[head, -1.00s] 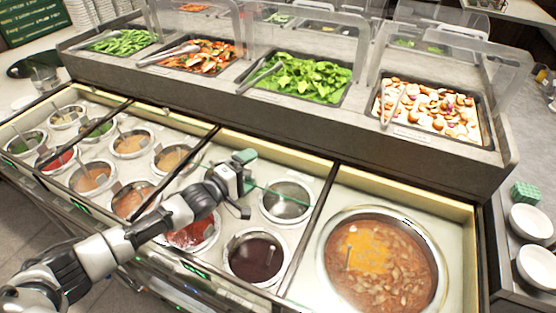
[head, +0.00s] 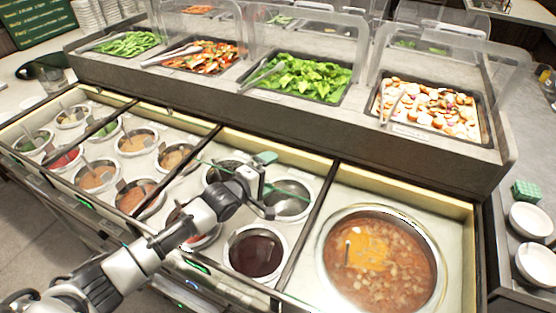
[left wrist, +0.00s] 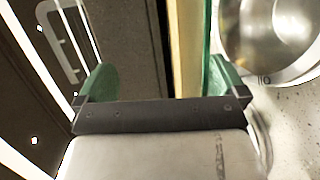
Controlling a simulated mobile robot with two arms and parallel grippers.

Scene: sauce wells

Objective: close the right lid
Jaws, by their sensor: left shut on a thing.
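The right lid seems to be the clear glass pane with a thin green edge (head: 222,172) over the sauce wells; its full outline is hard to make out. My left gripper (head: 268,186) is at this edge above the wells, beside the steel well (head: 290,198). In the left wrist view its two green fingertips (left wrist: 160,78) stand wide apart, with a green glass edge (left wrist: 207,40) against the right one. It is shut on what appears to be the lid; the contact is partly hidden. My right gripper is out of view.
A large soup pot (head: 395,280) lies to the right, and a dark sauce well (head: 255,254) in front. Several sauce wells stand left. A raised counter with vegetable trays (head: 300,80) and clear guards runs behind. White bowls (head: 532,222) are at far right.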

